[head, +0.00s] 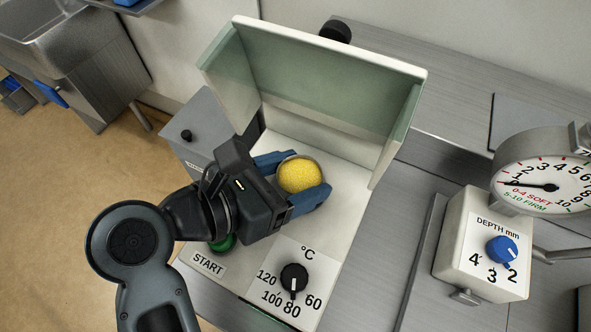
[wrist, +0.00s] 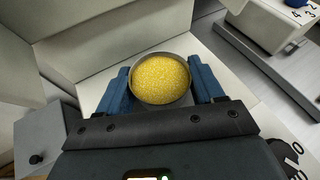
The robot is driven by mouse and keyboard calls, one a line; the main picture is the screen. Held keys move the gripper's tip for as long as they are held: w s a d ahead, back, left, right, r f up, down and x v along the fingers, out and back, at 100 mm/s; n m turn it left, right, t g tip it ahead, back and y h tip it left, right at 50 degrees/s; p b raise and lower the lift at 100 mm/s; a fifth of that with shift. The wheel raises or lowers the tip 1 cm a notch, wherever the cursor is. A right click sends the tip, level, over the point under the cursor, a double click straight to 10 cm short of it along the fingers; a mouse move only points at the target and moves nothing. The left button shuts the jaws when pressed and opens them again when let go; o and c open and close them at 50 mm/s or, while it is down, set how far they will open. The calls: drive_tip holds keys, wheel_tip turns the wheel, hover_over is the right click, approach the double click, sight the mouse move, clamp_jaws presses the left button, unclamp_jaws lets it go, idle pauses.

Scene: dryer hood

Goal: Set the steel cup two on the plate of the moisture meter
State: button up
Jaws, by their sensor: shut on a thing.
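A round steel cup (head: 299,174) filled with yellow grain is between the blue fingers of my gripper (head: 293,180), inside the white hood. In the wrist view the cup (wrist: 160,79) sits between both fingers of my gripper (wrist: 160,88), which is shut on it. The grain hides most of the cup; only its thin metal rim and a bit of wall show. I cannot tell whether its base touches the hood floor. No number shows on the cup. I cannot make out a plate marked as the moisture meter's.
The hood (head: 320,95) has walls at the back and both sides. Its front panel has a black temperature knob (head: 294,278) and a START label (head: 208,263). A dial gauge (head: 545,185) and a depth box (head: 485,245) stand at right. A grey box (head: 205,125) is at left.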

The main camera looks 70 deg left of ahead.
drive_tip(key=shift+f, duration=0.2)
drive_tip(key=o, duration=1.1)
drive_tip(key=shift+r, duration=0.2)
drive_tip(key=shift+s+r, duration=0.1)
drive_tip(key=shift+s, duration=0.15)
drive_tip(key=b+v, duration=0.1)
drive_tip(key=v, duration=1)
drive_tip(key=shift+s+d+r+b, duration=0.1)
drive_tip(key=shift+s+r+b, duration=0.1)
drive_tip(key=shift+b, duration=0.2)
